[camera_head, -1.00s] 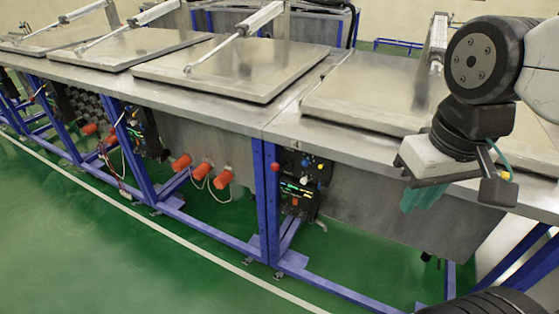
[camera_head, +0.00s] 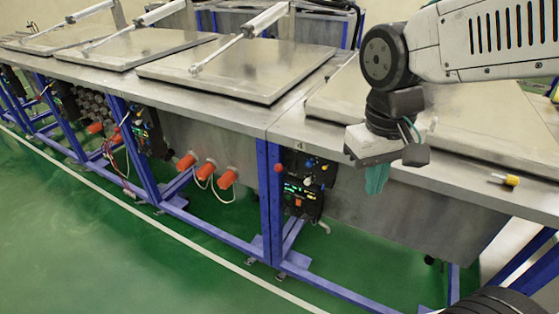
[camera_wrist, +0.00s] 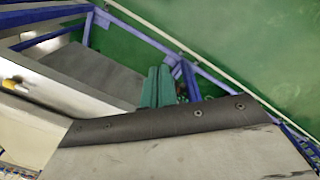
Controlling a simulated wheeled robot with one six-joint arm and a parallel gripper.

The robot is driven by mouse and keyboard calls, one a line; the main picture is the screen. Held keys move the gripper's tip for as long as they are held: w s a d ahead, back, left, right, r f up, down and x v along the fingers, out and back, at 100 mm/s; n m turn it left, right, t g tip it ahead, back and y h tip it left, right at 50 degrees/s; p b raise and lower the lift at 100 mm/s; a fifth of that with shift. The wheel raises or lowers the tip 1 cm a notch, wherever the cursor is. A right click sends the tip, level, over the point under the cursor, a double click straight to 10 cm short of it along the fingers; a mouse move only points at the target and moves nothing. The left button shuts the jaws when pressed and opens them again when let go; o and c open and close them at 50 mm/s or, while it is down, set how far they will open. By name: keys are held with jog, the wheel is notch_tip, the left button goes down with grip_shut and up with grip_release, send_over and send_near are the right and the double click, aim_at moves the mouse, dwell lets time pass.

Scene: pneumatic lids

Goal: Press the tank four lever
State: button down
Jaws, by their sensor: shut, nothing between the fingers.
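My gripper (camera_head: 375,185) has teal fingers pointing down. It is shut and empty, in front of the right tank's rim and right of the control panel. The fingers also show in the wrist view (camera_wrist: 157,88), side by side. The control panel (camera_head: 306,182) hangs under the table edge beside a blue post, with small coloured knobs and lights. A red knob (camera_head: 277,167) sits at its left. I cannot tell which small part is the tank four lever. A small yellow-tipped fitting (camera_head: 508,180) lies on the rim at the right; it shows at the wrist view's left edge (camera_wrist: 13,83).
Flat metal lids (camera_head: 240,70) cover the tanks, some with a cylinder rod attached. Orange caps (camera_head: 227,177) stick out of the tank side left of the panel. Blue legs stand on the green floor (camera_head: 190,280), which is clear in front.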

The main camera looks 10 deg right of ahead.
aim_at(278, 166)
jog(key=w+a+f+m+t, duration=0.1)
jog(key=w+a+m, duration=0.3)
jog(key=w, duration=0.7)
jog(key=w+a+f+m+t, duration=0.2)
jog(key=w+a, duration=0.6)
jog(key=w, duration=0.4)
jog(key=shift+m+t, duration=0.8)
jog(key=shift+m, duration=0.4)
jog(key=shift+f, duration=0.1)
jog(key=x, duration=1.4)
jog(key=shift+a, duration=0.1)
